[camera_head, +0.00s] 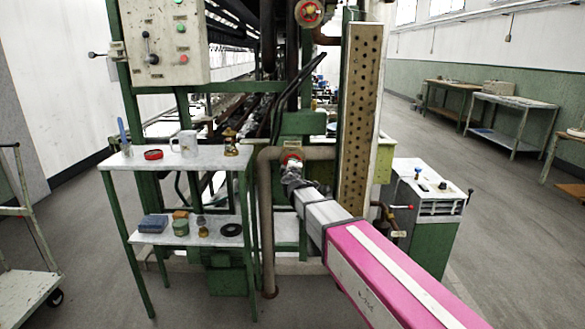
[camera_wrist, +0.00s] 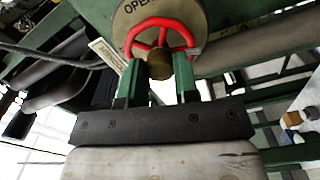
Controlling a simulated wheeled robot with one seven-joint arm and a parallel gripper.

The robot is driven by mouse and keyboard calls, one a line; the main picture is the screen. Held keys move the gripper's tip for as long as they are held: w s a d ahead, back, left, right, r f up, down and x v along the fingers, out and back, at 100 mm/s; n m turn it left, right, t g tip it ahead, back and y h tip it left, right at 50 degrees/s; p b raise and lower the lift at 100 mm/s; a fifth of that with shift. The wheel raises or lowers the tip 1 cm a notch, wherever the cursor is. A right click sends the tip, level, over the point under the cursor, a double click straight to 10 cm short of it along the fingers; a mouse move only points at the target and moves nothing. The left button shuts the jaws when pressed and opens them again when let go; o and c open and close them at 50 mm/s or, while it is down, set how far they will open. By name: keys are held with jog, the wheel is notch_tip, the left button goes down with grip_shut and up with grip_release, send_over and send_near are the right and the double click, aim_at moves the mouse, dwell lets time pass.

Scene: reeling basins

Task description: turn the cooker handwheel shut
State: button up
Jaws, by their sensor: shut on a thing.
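The red handwheel (camera_wrist: 143,29) is in the upper middle of the wrist view, with a brass hub (camera_wrist: 160,66) and a round plate (camera_wrist: 185,12) behind it lettered "OPE", the rest cut off. My gripper (camera_wrist: 158,72) has its two green-sided fingers on either side of the hub, at the lower part of the rim, and is shut on the wheel. In the head view the same handwheel (camera_head: 291,157) sits on a brown pipe, partly hidden by my gripper (camera_head: 292,170). My arm reaches to it from the lower right.
A second red handwheel (camera_head: 308,13) is higher up. A small table (camera_head: 185,160) with a mug (camera_head: 187,143) and other items stands left. A green-and-white cabinet (camera_head: 428,205) stands right of my arm. A control box (camera_head: 163,45) hangs upper left.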

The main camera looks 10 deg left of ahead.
jog(key=m, duration=0.7)
jog(key=shift+m, duration=0.4)
jog(key=o, duration=0.8)
jog(key=shift+s, duration=0.1)
